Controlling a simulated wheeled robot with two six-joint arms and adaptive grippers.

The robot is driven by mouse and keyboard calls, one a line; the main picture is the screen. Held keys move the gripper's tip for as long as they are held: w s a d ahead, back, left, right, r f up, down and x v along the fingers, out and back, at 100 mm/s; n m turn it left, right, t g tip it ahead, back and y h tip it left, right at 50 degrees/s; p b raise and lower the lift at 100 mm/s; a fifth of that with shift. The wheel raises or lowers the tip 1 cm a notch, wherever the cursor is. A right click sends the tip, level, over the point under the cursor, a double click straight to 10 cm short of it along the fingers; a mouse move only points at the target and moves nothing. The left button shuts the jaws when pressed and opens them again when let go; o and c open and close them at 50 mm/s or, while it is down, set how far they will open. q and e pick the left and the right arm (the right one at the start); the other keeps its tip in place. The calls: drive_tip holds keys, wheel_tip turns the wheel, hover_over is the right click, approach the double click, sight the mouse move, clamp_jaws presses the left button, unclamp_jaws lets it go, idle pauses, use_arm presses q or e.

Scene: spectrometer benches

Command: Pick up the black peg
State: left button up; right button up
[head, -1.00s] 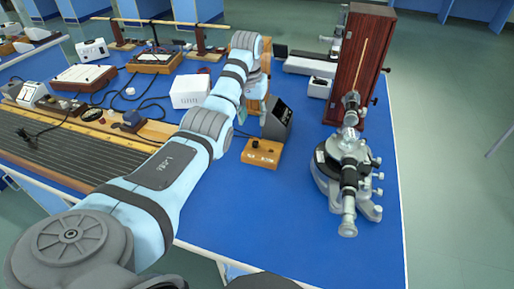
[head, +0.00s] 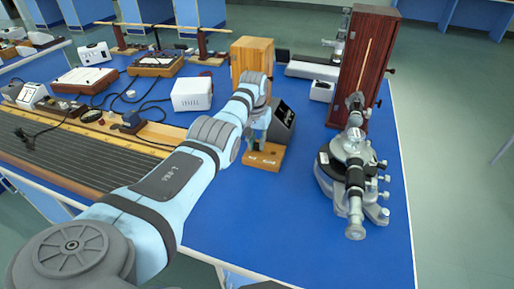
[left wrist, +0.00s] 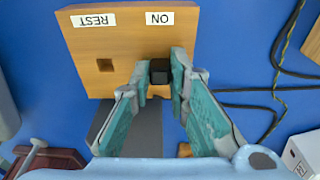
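A wooden block (head: 265,160) stands on the blue bench, below the middle of the arm's reach. A square hole (left wrist: 105,65) is below the REST label. The black peg (left wrist: 160,72) stands in the block below the ON label. My left gripper (head: 257,142) is over the block. In the left wrist view its teal fingertips (left wrist: 161,66) are on both sides of the peg, with almost no gap. My right gripper is not in view.
A dark box (head: 283,115) with a slanted face stands right behind the block. A taller wooden box (head: 252,58) is further back. A metal spectrometer (head: 352,180) stands to the right and a white box (head: 192,94) to the left.

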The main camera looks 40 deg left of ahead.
use_arm(q)
clamp_jaws()
